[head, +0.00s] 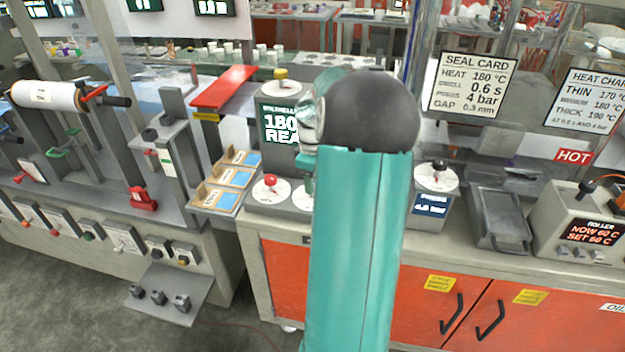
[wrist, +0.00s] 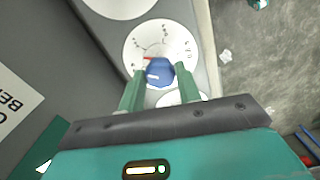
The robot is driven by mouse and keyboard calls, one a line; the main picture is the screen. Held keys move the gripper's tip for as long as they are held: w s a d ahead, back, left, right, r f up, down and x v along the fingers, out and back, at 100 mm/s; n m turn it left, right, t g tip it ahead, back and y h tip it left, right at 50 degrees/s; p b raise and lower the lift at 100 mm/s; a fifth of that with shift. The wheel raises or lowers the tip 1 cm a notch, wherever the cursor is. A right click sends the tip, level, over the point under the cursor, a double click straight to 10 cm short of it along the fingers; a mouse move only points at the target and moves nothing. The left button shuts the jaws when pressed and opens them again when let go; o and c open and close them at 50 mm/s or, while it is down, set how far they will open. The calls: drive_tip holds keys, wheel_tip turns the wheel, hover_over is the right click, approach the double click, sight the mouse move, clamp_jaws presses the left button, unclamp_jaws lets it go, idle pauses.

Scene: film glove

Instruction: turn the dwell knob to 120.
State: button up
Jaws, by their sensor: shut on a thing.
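In the wrist view a blue knob (wrist: 159,71) sits on a round white dial (wrist: 180,40) on a grey panel. The dial has printed marks around it, too small to read. A small red mark shows at the knob's upper-left edge, and a short white line crosses its lower part. My gripper (wrist: 160,80) has its two green fingers on either side of the knob and is shut on it. In the head view my arm and gripper (head: 306,182) cover this knob. The dial's label cannot be read.
In the head view a grey machine with a display (head: 279,124), partly hidden, carries a yellow knob (head: 281,74) on top and a red knob (head: 270,181) in front. A black-knobbed unit (head: 436,173) stands right of my arm. A seal card (head: 472,85) reads dwell 0.6 s.

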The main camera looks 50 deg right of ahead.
drive_tip(key=m, duration=0.4)
drive_tip(key=shift+m, duration=0.3)
drive_tip(key=m, duration=0.3)
drive_tip(key=shift+a+m, duration=0.1)
drive_tip(key=shift+m, duration=0.3)
drive_tip(key=m, duration=0.4)
drive_tip(key=shift+m, duration=2.2)
drive_tip(key=o, duration=1)
drive_tip(key=shift+c, duration=0.2)
